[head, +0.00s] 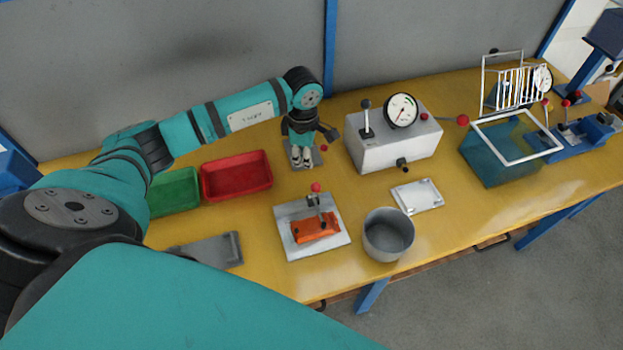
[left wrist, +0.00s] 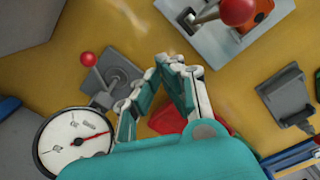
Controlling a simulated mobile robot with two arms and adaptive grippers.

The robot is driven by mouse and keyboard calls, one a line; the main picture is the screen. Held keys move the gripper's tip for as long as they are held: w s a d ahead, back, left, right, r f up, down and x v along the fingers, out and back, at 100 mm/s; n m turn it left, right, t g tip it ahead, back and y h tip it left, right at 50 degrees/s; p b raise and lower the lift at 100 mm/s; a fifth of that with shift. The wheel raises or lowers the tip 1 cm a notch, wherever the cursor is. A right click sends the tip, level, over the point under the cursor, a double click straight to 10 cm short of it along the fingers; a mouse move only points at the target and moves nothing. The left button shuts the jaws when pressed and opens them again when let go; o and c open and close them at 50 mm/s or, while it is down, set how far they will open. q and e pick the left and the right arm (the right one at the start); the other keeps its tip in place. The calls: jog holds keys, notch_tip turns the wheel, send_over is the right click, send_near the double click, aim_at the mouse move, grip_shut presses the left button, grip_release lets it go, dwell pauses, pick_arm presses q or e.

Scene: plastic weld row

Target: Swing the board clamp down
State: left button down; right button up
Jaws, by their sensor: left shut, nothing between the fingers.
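The board clamp has a red ball knob (head: 315,187) on a metal lever that stands up above an orange board (head: 313,230). The board lies on a light grey base plate (head: 291,246). The clamp's red knob (left wrist: 238,10) and base plate (left wrist: 205,42) are cut off by the top of the left wrist view. My left gripper (head: 301,161) points down behind the clamp, near the back of the table, apart from the knob. Its fingers are together and empty; the fingertips also show in the left wrist view (left wrist: 172,62).
A small grey plate with a red-ball lever (left wrist: 112,75) sits close to my left gripper. A red tray (head: 236,178) and green tray (head: 174,193) stand left. A grey gauge box (head: 385,153) stands right, and a metal pot (head: 388,236) stands right of the clamp.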

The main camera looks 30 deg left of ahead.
pick_arm(q)
notch_tip(320, 180, up, 7)
jog(key=p, duration=0.4)
dwell(0.6)
